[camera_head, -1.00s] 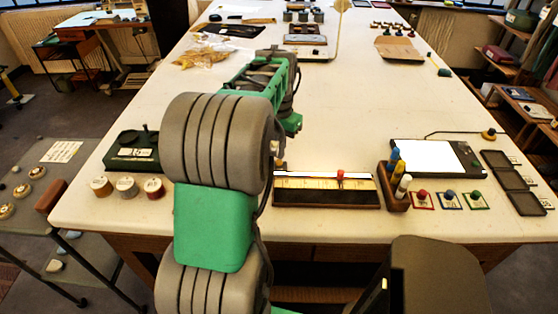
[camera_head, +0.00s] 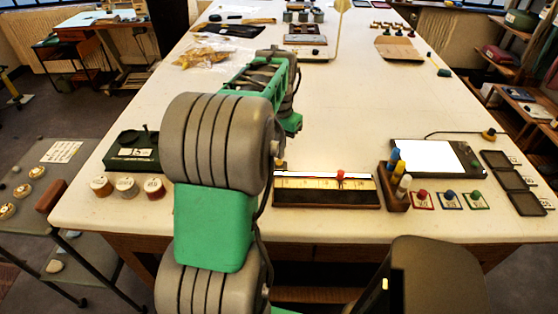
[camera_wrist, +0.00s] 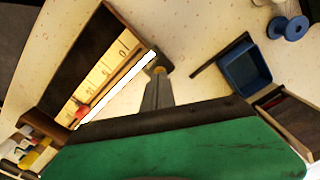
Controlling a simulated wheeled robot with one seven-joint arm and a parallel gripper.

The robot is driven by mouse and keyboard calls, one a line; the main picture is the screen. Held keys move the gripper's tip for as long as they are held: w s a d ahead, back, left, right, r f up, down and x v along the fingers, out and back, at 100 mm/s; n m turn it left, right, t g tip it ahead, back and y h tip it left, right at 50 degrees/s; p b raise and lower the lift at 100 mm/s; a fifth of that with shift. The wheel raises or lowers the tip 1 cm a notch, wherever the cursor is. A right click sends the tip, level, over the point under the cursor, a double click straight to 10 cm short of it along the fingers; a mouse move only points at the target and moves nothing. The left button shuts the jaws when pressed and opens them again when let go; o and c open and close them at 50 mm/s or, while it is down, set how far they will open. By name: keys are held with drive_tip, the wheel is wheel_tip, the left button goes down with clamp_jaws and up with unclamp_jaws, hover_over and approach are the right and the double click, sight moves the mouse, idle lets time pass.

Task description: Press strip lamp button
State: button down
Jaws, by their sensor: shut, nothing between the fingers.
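The strip lamp (camera_wrist: 118,88) shows in the wrist view as a bright white bar along the edge of a wooden tray with a yellow scale. At its upper end is a dark block with a small tan round spot (camera_wrist: 160,70), perhaps the button. My gripper (camera_wrist: 156,84) is shut and empty, its narrow dark fingers pointing at that block. The fingertips overlap the block in the picture; I cannot tell whether they touch it. In the head view the lamp is a thin pale line (camera_head: 325,174) behind the scale, and my arm hides the gripper.
The scale tray (camera_head: 330,198) carries a red knob (camera_head: 340,174). A holder with coloured markers (camera_head: 397,200) stands right of it. A blue bin (camera_wrist: 244,68) and blue spool (camera_wrist: 292,27) show in the wrist view. A light pad (camera_head: 430,157) lies further right. The table middle is clear.

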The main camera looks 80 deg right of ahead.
drive_tip(key=shift+f+b, duration=0.55)
drive_tip(key=shift+f, duration=0.45)
drive_tip(key=shift+r, duration=0.1)
drive_tip(key=shift+r+p, duration=2.8)
drive_tip(key=shift+r, duration=0.65)
